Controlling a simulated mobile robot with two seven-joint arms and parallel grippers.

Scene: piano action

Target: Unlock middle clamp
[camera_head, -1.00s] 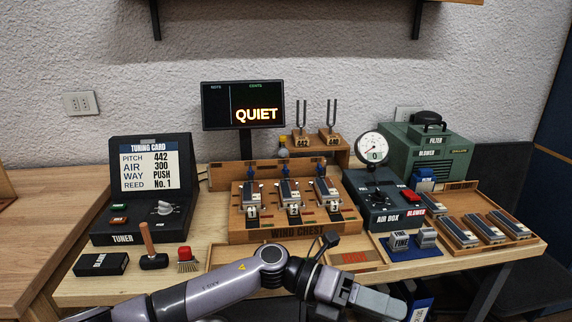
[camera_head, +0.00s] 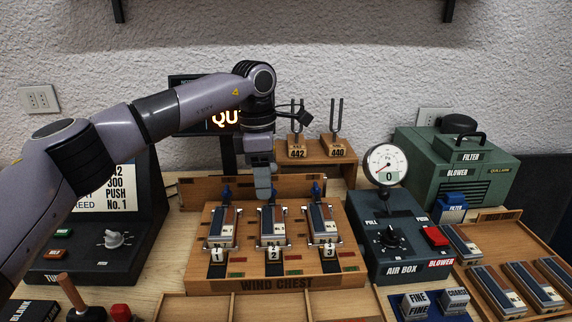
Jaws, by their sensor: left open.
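The wind chest (camera_head: 275,283) is a wooden block on the bench with three reed units numbered 1, 2 and 3, each with a blue-handled clamp behind it. The middle reed unit (camera_head: 272,228) lies in slot 2. My left gripper (camera_head: 263,192) points down just above and behind it, at the middle clamp, whose blue handle is mostly hidden by the gripper. I cannot tell whether they touch. The left clamp (camera_head: 227,192) and the right clamp (camera_head: 316,188) show their blue handles upright. My right gripper is not in view.
The air box (camera_head: 398,258) with its gauge (camera_head: 386,163) stands right of the chest. Tuning forks (camera_head: 336,120) stand on a wooden stand behind. My left arm covers part of the tuner (camera_head: 110,262) and the display (camera_head: 222,120). A tray of spare reeds (camera_head: 497,217) lies at the right.

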